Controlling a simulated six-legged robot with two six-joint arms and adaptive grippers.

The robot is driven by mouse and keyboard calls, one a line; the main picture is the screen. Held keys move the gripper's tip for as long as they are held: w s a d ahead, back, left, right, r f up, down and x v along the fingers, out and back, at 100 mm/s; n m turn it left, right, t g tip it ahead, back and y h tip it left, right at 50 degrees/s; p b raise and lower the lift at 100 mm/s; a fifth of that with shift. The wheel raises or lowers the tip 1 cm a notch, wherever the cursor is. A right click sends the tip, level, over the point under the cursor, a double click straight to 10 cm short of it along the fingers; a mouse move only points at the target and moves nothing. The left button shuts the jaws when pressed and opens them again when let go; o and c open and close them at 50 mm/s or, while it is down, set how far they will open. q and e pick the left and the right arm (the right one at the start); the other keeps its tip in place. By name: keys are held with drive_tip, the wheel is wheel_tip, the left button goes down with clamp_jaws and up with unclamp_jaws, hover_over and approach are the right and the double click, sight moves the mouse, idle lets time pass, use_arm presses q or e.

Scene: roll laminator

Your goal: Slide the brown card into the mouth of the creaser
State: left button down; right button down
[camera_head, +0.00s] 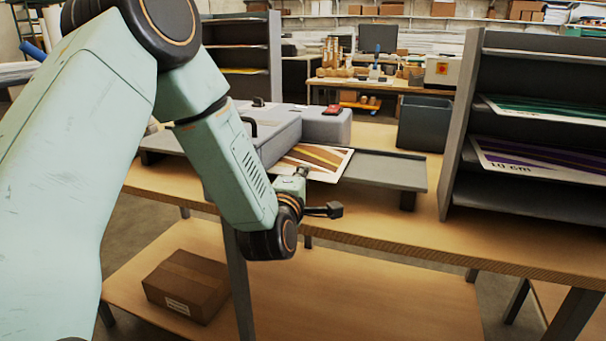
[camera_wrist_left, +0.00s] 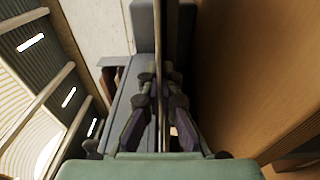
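The brown card (camera_head: 322,158), white with brown and yellow stripes, lies nearly flat at the right side of the grey creaser (camera_head: 262,130), over its outfeed-like flat tray (camera_head: 385,168). Its left end meets the creaser's body; I cannot tell how far it is inside the mouth. My left gripper (camera_head: 303,180) is at the card's near edge, partly hidden by my wrist. In the left wrist view its fingers (camera_wrist_left: 159,105) close from both sides on the card's thin edge (camera_wrist_left: 160,60). My right gripper is not in view.
A dark shelf rack (camera_head: 465,130) with green and purple striped cards stands at the right. A dark bin (camera_head: 423,123) stands behind the tray. A red object (camera_head: 333,110) sits on the creaser. A cardboard box (camera_head: 188,285) lies on the lower shelf.

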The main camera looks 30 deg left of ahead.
use_arm(q)
drive_tip(key=shift+d+r, duration=0.1)
drive_tip(key=shift+d, duration=0.15)
drive_tip(key=shift+a+f, duration=0.1)
drive_tip(key=shift+f, duration=0.2)
idle(0.4)
drive_tip(key=c, duration=2)
unclamp_jaws()
drive_tip(key=shift+b, duration=0.3)
drive_tip(key=shift+c, duration=0.2)
drive_tip(key=o, duration=0.6)
drive_tip(key=shift+s, duration=0.15)
drive_tip(key=v, duration=0.7)
